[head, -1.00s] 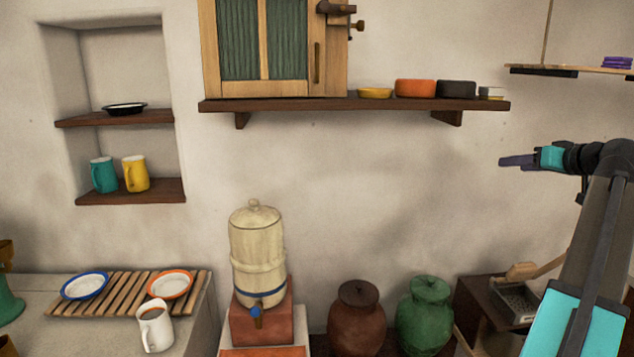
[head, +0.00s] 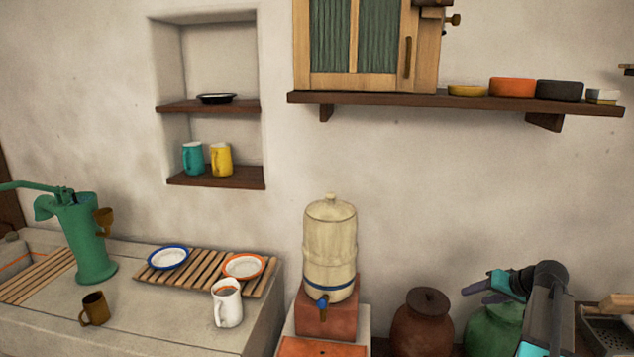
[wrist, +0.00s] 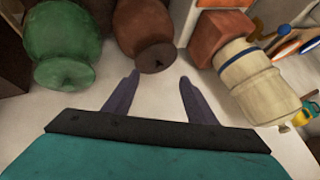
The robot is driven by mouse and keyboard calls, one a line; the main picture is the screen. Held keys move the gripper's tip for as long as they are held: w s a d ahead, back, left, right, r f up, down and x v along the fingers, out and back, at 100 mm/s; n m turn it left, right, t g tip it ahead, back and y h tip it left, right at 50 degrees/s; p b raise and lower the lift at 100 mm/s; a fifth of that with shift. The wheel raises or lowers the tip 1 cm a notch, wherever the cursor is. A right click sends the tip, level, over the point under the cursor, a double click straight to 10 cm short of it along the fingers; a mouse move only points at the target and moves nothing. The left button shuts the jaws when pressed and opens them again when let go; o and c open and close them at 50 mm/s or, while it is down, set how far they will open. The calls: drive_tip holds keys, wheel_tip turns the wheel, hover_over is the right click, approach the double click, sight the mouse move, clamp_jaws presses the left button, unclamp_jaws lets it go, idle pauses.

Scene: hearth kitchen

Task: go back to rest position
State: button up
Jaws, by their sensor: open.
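My gripper (head: 486,289) shows at the lower right of the head view, with its purple fingers pointing left in front of the green lidded jar (head: 494,328). In the wrist view my gripper (wrist: 156,98) is open, with its two fingers apart and nothing between them. The brown jar (wrist: 150,35) and the green jar (wrist: 66,45) lie beyond the fingers there. My arm hides part of the green jar in the head view.
A cream water dispenser (head: 330,247) stands on a red block left of my arm. A shelf (head: 460,101) with several bowls and a cabinet (head: 362,45) is on the wall above. A white mug (head: 228,303) and plates are on the left counter. The wall between is bare.

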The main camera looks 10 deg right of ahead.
drive_tip(key=s+a+f+n+g+y+b, duration=0.1)
drive_tip(key=s+a+f+g, duration=0.35)
drive_tip(key=a+f, duration=1.1)
drive_tip(key=s+a+f+n+g+b, duration=0.1)
drive_tip(key=s+a+f+g, duration=0.3)
drive_tip(key=a+f, duration=1.15)
drive_tip(key=s+a+f+n+g+h, duration=0.1)
drive_tip(key=s+a+f, duration=0.3)
drive_tip(key=s, duration=0.5)
drive_tip(key=s+a+f+n+g+h, duration=0.1)
drive_tip(key=s+a+f, duration=0.3)
drive_tip(key=s+f, duration=0.4)
drive_tip(key=s+a+f+n+g+h+b, duration=0.1)
drive_tip(key=s+a+f+g, duration=0.2)
drive_tip(key=s, duration=0.8)
wheel_tip(320, 180, down, 3)
drive_tip(key=shift+s+a+f, duration=0.1)
drive_tip(key=shift+s+a, duration=0.15)
drive_tip(key=shift+a, duration=0.75)
drive_tip(key=shift+d+g, duration=0.1)
drive_tip(key=shift+g, duration=0.15)
